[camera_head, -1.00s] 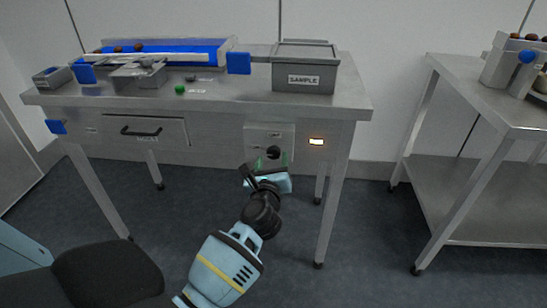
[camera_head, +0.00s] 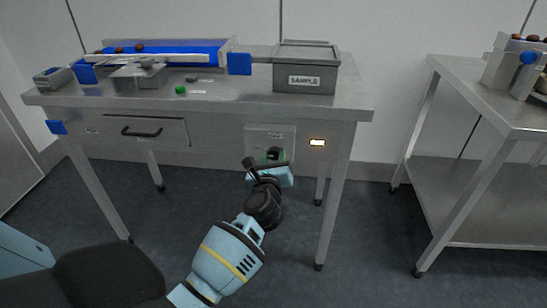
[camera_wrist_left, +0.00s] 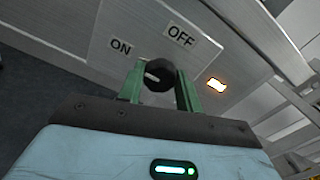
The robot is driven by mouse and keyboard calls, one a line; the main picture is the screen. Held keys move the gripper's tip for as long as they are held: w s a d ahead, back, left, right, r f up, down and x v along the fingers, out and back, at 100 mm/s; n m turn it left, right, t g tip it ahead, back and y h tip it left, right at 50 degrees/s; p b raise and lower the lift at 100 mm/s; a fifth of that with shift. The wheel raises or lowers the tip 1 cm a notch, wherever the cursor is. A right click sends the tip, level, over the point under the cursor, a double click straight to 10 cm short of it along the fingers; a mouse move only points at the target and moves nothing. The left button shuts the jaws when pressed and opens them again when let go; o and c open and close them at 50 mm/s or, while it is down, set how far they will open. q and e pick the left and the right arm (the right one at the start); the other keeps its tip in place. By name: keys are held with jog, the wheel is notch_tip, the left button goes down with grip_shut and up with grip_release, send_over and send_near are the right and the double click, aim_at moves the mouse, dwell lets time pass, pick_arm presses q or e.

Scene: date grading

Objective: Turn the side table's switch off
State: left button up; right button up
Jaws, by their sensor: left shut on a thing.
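The side table's switch is a round black knob (camera_head: 273,153) on a grey plate (camera_head: 289,139) at the table's front. In the left wrist view the knob (camera_wrist_left: 158,75) sits below the ON label (camera_wrist_left: 121,46) and OFF label (camera_wrist_left: 180,35). A short white mark shows on the left part of its face. My left gripper (camera_head: 269,160) is at the plate. In the wrist view its green fingers (camera_wrist_left: 160,88) stand on both sides of the knob, shut on it. My right gripper is not in view.
A small lamp (camera_head: 317,142) glows right of the switch plate. The side table (camera_head: 230,98) carries a SAMPLE box (camera_head: 305,68), a blue sorting tray (camera_head: 180,50) and a green button (camera_head: 181,89). A drawer (camera_head: 170,132) is shut. Another metal table (camera_head: 470,78) stands at the right.

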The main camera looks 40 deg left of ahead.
pick_arm(q)
jog(key=shift+r+m+p, duration=0.1)
jog(key=shift+m+p, duration=0.8)
jog(key=shift+p, duration=0.1)
jog(key=m+p, duration=0.4)
jog(key=m, duration=0.1)
jog(key=m+p, duration=0.2)
jog(key=m, duration=0.2)
jog(key=m+p, duration=0.1)
jog(key=m, duration=0.2)
jog(key=shift+p, duration=0.35)
jog(key=shift+m+p, duration=0.65)
jog(key=shift+m, duration=1.35)
jog(key=shift+f, duration=0.2)
jog(key=o, duration=1)
jog(key=shift+r, duration=0.1)
